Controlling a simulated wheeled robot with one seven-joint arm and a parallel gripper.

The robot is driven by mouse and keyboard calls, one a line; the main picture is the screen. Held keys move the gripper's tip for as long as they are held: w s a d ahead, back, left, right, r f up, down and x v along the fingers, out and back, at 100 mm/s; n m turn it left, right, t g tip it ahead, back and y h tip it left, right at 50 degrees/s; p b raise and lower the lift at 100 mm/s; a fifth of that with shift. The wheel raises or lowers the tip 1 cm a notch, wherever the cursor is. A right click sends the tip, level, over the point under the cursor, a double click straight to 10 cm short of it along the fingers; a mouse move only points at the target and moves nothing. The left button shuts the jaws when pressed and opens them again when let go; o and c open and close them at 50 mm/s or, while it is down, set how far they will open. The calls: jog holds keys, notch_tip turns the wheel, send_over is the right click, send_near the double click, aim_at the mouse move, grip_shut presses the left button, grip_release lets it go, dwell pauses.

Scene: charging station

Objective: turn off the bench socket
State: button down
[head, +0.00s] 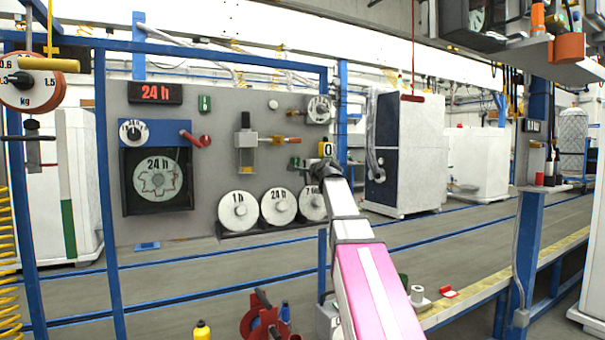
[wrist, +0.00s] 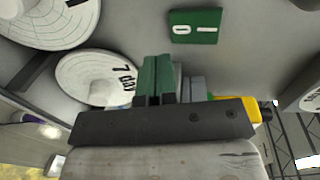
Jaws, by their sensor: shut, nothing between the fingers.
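My arm reaches to the lower right part of the grey wall panel (head: 215,190). My gripper (head: 326,166) is at the panel, just under a small yellow plate marked 0 (head: 326,149). A small green plate (head: 297,162) is left of my gripper. In the wrist view, a green plate with white marks like 0 and a bar (wrist: 195,26) lies beyond my gripper (wrist: 165,85), apart from it. A yellow part (wrist: 240,106) shows behind the gripper's right side. My gripper is shut and empty. I cannot tell which part is the bench socket; the gripper hides the area behind it.
White discs marked 1 h (head: 239,211) and 24 h (head: 278,207) stand on a ledge left of my gripper; the 7 day disc (wrist: 97,78) is close by. A red lever (head: 196,138) is further left. A blue frame post (head: 343,115) stands at the right.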

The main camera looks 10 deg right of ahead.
jog(key=s+d+f, duration=0.1)
jog(key=s+d, duration=0.1)
jog(key=s, duration=0.6)
jog(key=shift+s+d+f, duration=0.15)
jog(key=shift+s+d, duration=0.25)
jog(key=s+a+f+n+g+h, duration=0.1)
jog(key=s+f+n+g, duration=0.15)
jog(key=f, duration=0.95)
jog(key=s+a+f+n+g, duration=0.2)
jog(key=f+g, duration=0.1)
jog(key=f, duration=0.9)
jog(key=s+a+f+n+g+h, duration=0.1)
jog(key=s+f+n+g, duration=0.15)
jog(key=f, duration=1.05)
jog(key=s+f+n+g+h, duration=0.1)
jog(key=s+f+n+g, duration=0.2)
jog(key=s+f, duration=0.6)
jog(key=s+f+n+g+h, duration=0.2)
jog(key=s+f+n+g, duration=0.2)
jog(key=s+f, duration=0.6)
notch_tip(320, 180, down, 6)
jog(key=shift+r+g, duration=0.15)
jog(key=shift+g, duration=0.15)
